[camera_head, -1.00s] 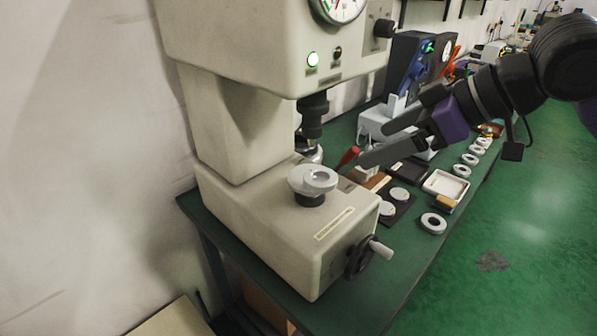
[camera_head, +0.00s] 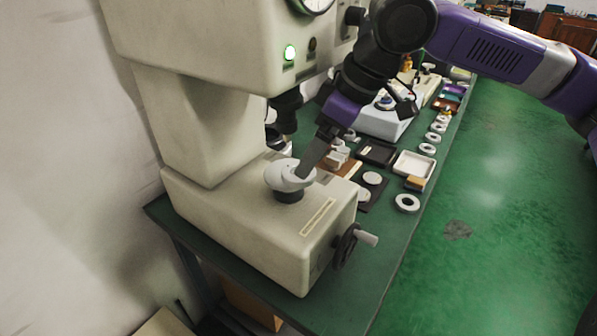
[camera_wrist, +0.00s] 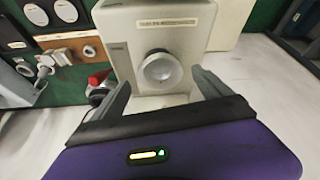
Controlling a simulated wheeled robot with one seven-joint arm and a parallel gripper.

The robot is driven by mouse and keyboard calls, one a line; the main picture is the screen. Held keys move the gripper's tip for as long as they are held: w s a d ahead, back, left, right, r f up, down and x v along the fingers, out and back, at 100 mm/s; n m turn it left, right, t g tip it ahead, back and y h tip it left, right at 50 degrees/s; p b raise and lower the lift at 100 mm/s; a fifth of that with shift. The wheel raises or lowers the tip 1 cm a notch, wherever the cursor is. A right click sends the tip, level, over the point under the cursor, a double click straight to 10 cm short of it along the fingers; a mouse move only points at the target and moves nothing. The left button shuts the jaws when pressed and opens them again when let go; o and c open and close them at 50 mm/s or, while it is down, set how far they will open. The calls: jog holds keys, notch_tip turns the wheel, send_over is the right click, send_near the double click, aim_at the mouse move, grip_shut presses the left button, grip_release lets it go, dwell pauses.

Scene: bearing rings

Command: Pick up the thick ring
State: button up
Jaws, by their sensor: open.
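A thick light-grey ring (camera_head: 279,178) sits on the dark round support of the bench tester (camera_head: 255,225), below its spindle. In the wrist view the ring (camera_wrist: 160,69) lies between and slightly beyond the fingertips. My gripper (camera_head: 305,167) is at the ring's right side in the head view, with a finger overlapping the ring's edge. In the wrist view my gripper (camera_wrist: 160,80) is open, its fingers apart on either side and empty. I cannot tell whether a finger touches the ring.
The tester's spindle (camera_head: 287,110) hangs just above and behind the ring. A crank handle (camera_head: 352,243) sticks out at the front right. On the green bench are a loose ring (camera_head: 407,203), a white tray (camera_head: 414,165), a dark tray (camera_head: 376,153) and several smaller rings.

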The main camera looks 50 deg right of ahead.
jog(key=shift+w+a+f, duration=0.1)
jog(key=shift+w+f, duration=0.05)
jog(key=shift+w, duration=0.2)
jog(key=shift+x, duration=2.35)
grip_shut()
